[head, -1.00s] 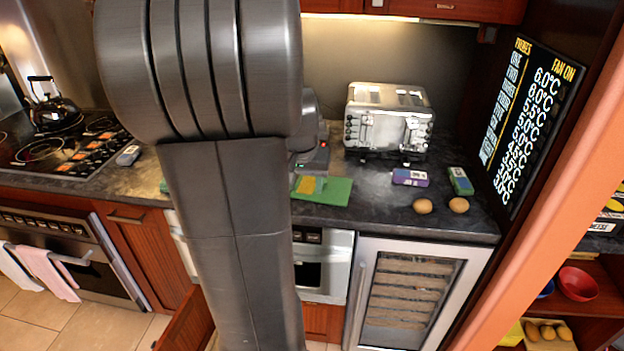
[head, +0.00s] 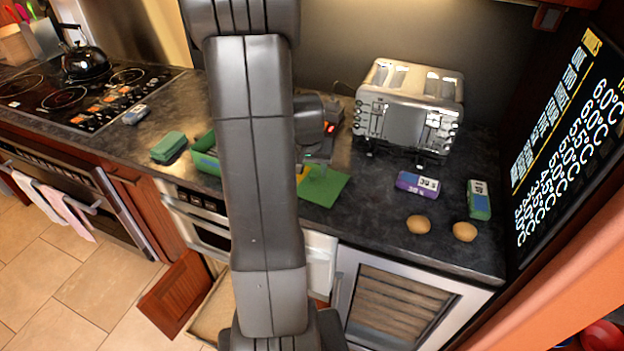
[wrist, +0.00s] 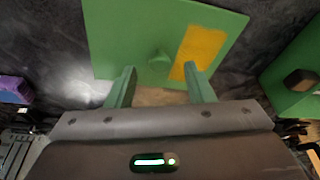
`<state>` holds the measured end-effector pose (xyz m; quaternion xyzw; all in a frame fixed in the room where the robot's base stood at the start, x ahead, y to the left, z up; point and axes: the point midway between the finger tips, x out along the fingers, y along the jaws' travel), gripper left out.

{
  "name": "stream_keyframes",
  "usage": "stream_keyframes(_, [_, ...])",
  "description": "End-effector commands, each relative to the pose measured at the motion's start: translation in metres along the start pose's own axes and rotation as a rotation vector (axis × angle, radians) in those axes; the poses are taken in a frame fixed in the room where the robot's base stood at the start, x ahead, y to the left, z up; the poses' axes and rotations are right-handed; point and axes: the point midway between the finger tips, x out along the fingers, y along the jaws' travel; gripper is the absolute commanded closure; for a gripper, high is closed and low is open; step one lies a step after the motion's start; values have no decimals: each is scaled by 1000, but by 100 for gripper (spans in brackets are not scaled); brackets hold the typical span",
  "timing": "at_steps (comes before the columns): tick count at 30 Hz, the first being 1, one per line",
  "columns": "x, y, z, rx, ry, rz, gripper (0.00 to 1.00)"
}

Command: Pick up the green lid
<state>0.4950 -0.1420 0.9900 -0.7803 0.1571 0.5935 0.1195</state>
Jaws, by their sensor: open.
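The green lid (head: 326,190) is a flat green square with a yellow patch, on the dark counter in the head view, partly hidden by my arm. The wrist view shows the lid (wrist: 125,30) with a small green knob (wrist: 159,58) near its middle. My gripper (wrist: 159,70) is open, with its two green fingers over the near part of the lid. The knob lies just ahead of the gap between the fingertips, and nothing is held. In the head view, my gripper (head: 316,168) is above the lid; whether it touches is unclear.
A green box (head: 206,155) stands left of the lid, with a green packet (head: 168,147) beyond. An open drawer (head: 212,310) juts out below.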

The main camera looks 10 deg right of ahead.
Motion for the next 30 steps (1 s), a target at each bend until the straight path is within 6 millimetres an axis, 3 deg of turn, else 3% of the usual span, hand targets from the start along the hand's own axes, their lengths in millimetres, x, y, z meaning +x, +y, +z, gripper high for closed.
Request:
stream_keyframes(6, [18, 0, 0, 0, -1, 0, 52])
stream_keyframes(14, [19, 0, 0, 0, 0, 0, 52])
stream_keyframes(21, [19, 0, 0, 0, 0, 0, 97])
stream_keyframes(30, [17, 0, 0, 0, 1, 0, 100])
